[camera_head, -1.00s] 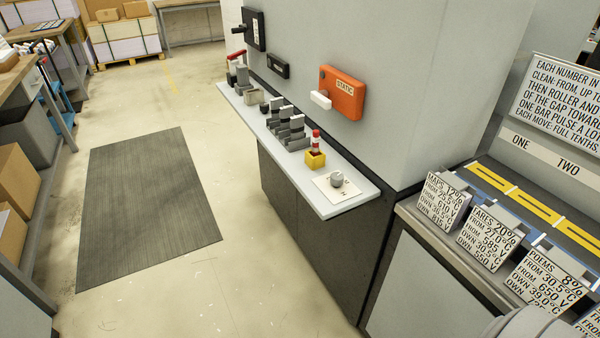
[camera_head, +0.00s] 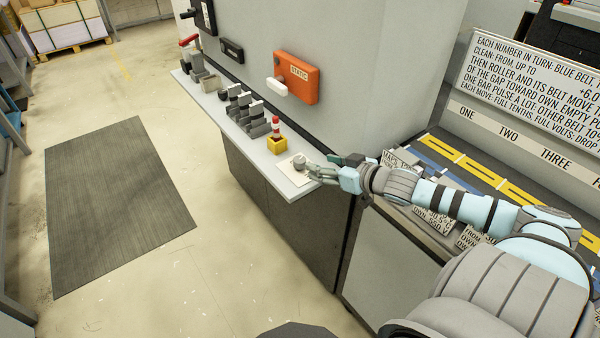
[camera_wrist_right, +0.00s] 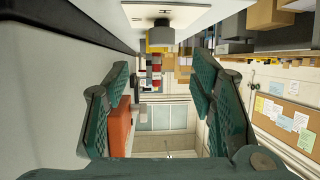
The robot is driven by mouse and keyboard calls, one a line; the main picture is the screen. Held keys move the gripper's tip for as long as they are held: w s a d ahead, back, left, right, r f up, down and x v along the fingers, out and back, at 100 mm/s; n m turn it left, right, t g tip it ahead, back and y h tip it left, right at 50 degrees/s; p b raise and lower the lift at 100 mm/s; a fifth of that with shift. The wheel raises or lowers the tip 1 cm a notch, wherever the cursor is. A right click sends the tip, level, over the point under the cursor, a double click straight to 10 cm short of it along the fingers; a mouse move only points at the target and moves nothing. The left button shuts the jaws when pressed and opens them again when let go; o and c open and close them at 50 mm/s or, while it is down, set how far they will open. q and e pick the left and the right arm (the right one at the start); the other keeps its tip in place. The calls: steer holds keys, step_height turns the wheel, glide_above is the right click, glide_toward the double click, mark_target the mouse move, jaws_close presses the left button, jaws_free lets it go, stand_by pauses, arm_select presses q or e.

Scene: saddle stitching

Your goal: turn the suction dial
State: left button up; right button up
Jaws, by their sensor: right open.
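A small round grey dial (camera_head: 299,161) stands on a white marked card (camera_head: 291,177) at the near end of the pale shelf. Its markings are too small to read. In the right wrist view the dial (camera_wrist_right: 161,36) appears upside down, ahead of the fingers and near the top centre. My right gripper (camera_head: 322,170) is just to the right of the dial, with its fingers pointing at it. The right wrist view shows the gripper (camera_wrist_right: 160,88) open with nothing between the fingers, and the dial still beyond the fingertips. My left gripper is not in view.
A yellow holder (camera_head: 277,146) with a red-and-white bottle stands just behind the dial. Several grey blocks stand farther along the shelf (camera_head: 221,112). An orange STATIC box (camera_head: 297,77) is on the wall above. Printed cards and a yellow-striped surface lie under my right arm.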

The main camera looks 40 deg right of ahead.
mark_target(300, 160)
steer(key=b+x, duration=0.5)
steer(key=b, duration=0.1)
steer(key=shift+w+a+f, duration=0.15)
steer(key=shift+w+f, duration=0.05)
steer(key=shift+f, duration=0.3)
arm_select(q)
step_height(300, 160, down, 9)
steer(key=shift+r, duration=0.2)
arm_select(e)
steer(key=shift+r+x, duration=0.15)
steer(key=shift+x, duration=1)
steer(key=shift+r+x, duration=0.15)
steer(key=shift+x, duration=1.05)
